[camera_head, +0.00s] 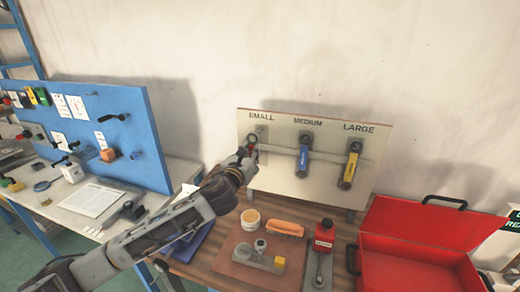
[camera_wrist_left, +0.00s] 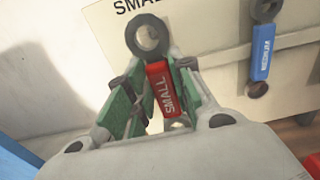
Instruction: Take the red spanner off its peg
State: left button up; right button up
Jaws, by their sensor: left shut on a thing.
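The red spanner (camera_wrist_left: 165,88), marked SMALL, is upright between the green-padded fingers of my left gripper (camera_wrist_left: 151,98) in the left wrist view. The gripper is shut on its red handle, and its grey ring end (camera_wrist_left: 147,36) sticks up above the fingers. In the head view my left gripper (camera_head: 245,160) is at the left side of the tool board (camera_head: 275,178), under the SMALL label. The red spanner (camera_head: 252,140) is partly hidden there by the gripper. I cannot tell whether the ring is still around its peg. My right gripper is not in view.
A blue spanner (camera_head: 303,155) and a yellow spanner (camera_head: 350,165) hang to the right on the board. Below are a brush (camera_head: 285,228), a small pot (camera_head: 250,219), a red-topped tool (camera_head: 323,236) and an open red toolbox (camera_head: 415,222). A blue pegboard (camera_head: 120,135) stands left.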

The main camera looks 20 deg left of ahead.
pick_arm(q)
jog(key=shift+s+r+p, duration=0.15)
jog(key=shift+s+p, duration=0.15)
jog(key=shift+s, duration=0.8)
